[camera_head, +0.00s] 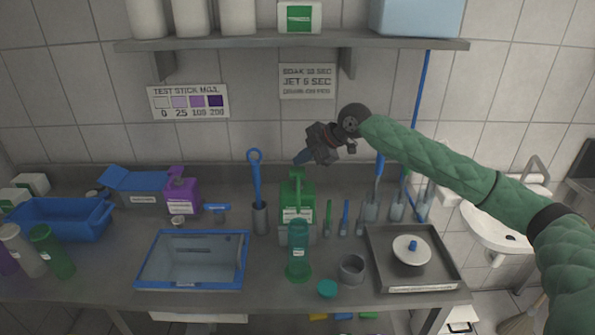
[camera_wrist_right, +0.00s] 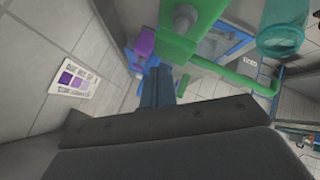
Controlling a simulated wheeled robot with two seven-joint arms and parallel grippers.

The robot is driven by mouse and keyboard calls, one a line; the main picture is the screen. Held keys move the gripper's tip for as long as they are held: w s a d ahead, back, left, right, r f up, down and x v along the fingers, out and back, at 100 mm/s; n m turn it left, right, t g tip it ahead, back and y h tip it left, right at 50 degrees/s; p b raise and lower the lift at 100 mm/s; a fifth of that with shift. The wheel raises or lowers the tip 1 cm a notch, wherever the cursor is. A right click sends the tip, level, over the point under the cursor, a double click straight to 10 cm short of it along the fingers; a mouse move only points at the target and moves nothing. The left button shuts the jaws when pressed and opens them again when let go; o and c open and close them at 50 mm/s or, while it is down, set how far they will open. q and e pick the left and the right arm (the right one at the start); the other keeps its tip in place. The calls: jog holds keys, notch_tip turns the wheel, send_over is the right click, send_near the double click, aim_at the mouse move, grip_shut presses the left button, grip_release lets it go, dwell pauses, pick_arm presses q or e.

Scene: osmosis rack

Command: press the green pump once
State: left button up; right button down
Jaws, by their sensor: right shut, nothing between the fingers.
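The green pump (camera_head: 296,185) tops a green bottle (camera_head: 306,203) on the steel counter, near the back wall. My right gripper (camera_head: 302,158) is shut and empty, its blue-grey fingertips just above the pump head and close to it. I cannot tell whether they touch. My left gripper is not in view.
A teal-green cylinder (camera_head: 299,251) stands in front of the bottle. A blue-handled brush (camera_head: 257,185) in a holder and a purple bottle (camera_head: 182,192) stand to the left. A blue-rimmed tray (camera_head: 193,284) and a grey tray (camera_head: 384,275) flank the cylinder. A shelf (camera_head: 290,44) hangs above.

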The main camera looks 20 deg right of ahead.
jog(key=shift+f, duration=0.1)
jog(key=shift+f, duration=0.3)
jog(key=shift+f, duration=0.2)
dwell(0.6)
